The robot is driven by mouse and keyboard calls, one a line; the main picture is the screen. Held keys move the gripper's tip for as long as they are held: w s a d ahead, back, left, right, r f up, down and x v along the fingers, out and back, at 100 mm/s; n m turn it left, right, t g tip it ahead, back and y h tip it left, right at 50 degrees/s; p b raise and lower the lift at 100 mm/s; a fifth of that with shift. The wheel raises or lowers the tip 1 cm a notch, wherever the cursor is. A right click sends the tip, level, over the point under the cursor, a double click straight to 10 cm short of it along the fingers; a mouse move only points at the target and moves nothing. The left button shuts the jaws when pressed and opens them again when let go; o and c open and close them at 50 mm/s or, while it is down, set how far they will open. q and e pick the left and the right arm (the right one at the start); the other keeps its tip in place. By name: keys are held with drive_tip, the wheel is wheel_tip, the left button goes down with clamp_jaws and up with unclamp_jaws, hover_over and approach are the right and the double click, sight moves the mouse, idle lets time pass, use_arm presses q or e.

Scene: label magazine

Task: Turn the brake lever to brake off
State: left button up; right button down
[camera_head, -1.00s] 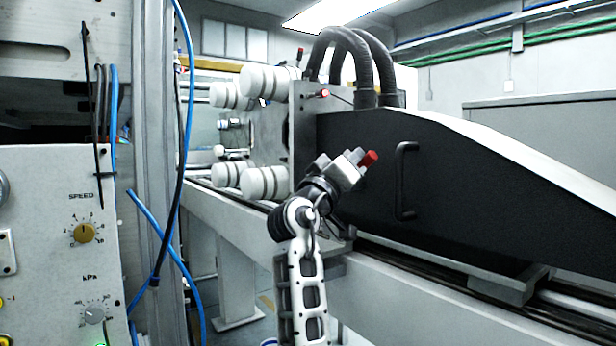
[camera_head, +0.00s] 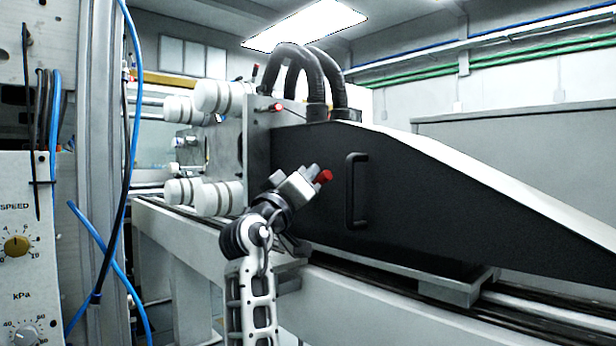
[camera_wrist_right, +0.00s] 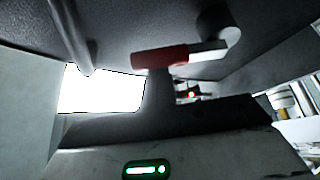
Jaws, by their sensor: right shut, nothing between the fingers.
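The brake lever appears as a red grip (camera_head: 324,177) in front of the black housing (camera_head: 430,215). In the right wrist view its red grip (camera_wrist_right: 160,57) lies at the left end of a light grey arm, which runs right to a round grey pivot (camera_wrist_right: 222,30). My right gripper (camera_head: 305,178) is shut and empty, close beside the red grip in the head view. I cannot tell whether they touch. The gripper hides part of the lever's arm in the head view. My left gripper is not in view.
A black pull handle (camera_head: 355,190) stands out from the housing, right of the gripper. White rollers (camera_head: 220,97) and a small red knob (camera_head: 278,107) lie to the left. Black hoses (camera_head: 317,85) arch above. A dial panel (camera_head: 25,270) and blue cables stand at far left.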

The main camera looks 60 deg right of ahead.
wheel_tip(320, 180, up, 4)
drive_tip(key=w+p, duration=0.1)
drive_tip(key=p, duration=0.2)
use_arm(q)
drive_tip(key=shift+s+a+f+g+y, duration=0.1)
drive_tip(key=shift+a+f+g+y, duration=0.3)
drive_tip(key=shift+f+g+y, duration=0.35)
use_arm(e)
drive_tip(key=v, duration=1)
drive_tip(key=shift+w+a+f, duration=0.15)
drive_tip(key=shift+w+f, duration=0.2)
drive_tip(key=shift+w, duration=0.25)
